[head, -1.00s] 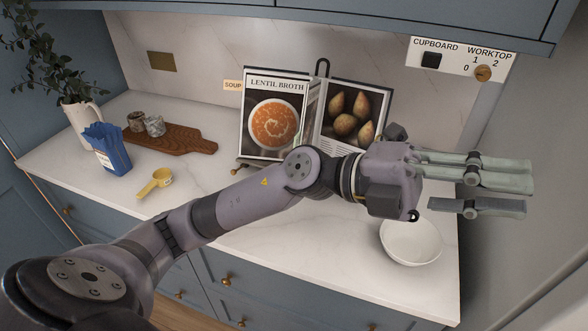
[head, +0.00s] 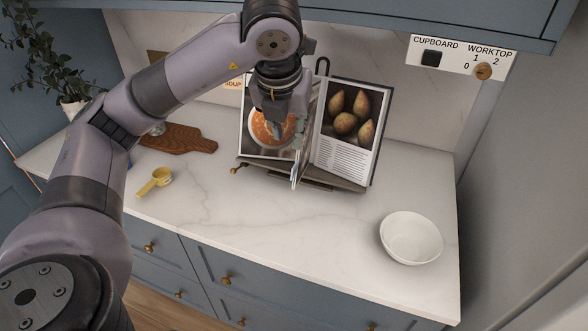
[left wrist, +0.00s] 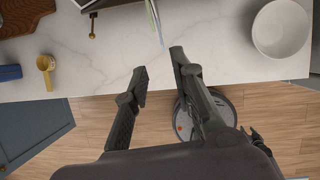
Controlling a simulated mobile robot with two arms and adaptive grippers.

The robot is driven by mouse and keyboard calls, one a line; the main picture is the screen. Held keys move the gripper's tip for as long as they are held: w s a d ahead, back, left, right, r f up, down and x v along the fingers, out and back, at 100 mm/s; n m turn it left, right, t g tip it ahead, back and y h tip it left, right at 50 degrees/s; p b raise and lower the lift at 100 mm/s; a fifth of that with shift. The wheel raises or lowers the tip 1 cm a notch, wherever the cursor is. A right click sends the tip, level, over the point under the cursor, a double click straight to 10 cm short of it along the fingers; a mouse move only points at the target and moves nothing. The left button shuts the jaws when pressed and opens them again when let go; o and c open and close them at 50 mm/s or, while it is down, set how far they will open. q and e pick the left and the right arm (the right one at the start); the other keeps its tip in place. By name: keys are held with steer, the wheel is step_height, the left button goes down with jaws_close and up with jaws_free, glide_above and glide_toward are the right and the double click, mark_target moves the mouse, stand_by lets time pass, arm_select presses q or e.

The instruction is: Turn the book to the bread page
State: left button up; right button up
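The open book (head: 347,125) leans on a dark stand (head: 330,180) on the worktop. Its left page, with an orange soup picture (head: 262,128), is partly hidden behind my left gripper. Its right page shows brown, potato-like rounds. My left gripper (head: 288,158) points down in front of the book, near the middle. In the left wrist view its fingers (left wrist: 160,63) are apart. A thin page edge (left wrist: 155,22) stands out just beyond the fingertips; I cannot tell whether it touches them. A small dark part at the lower right of that view may be my right gripper (left wrist: 257,138).
A white bowl (head: 410,238) stands at the front right. A yellow scoop (head: 155,182) and a wooden board (head: 180,139) lie to the left. A wall panel (head: 462,58) with a knob is at the upper right. The worktop before the book is clear.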

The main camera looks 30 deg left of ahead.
arm_select(q)
steer(key=b, duration=0.1)
glide_toward(294, 167)
steer(key=f, duration=0.2)
steer(key=x, duration=0.3)
steer(key=p+x, duration=0.1)
steer(key=x, duration=0.5)
steer(key=shift+w+a+p, duration=0.25)
steer(key=shift+w+p, duration=0.05)
steer(key=shift+w, duration=0.15)
jaws_close()
